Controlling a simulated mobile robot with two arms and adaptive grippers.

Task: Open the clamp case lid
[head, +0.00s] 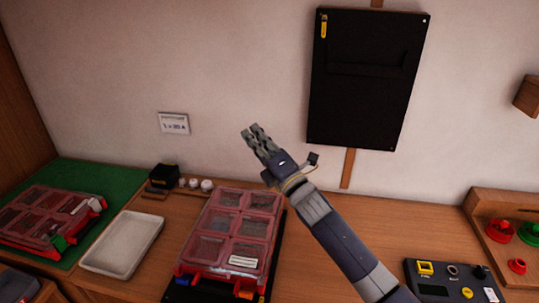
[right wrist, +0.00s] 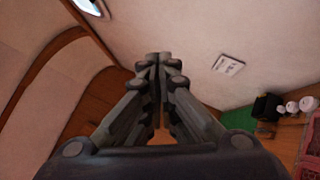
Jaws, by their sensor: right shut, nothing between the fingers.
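Two red cases with clear divided lids are in the head view; I cannot tell which is the clamp case. The middle case (head: 231,226) has a pale label and yellow and blue bits at its front; its lid looks down. The left case (head: 45,216) has a green latch and a red one at its front right; its lid also looks down. My right gripper (head: 251,131) is shut and empty, raised in front of the wall, above and apart from the middle case. Its closed fingers show in the right wrist view (right wrist: 158,60). My left gripper is not in view.
A pale empty tray (head: 122,245) lies between the cases. A black block (head: 163,177) and small white cylinders stand behind. A black panel (head: 367,78) hangs on the wall. A dark button box (head: 455,283) and a wooden rack (head: 492,200) are at right. Bare table lies between.

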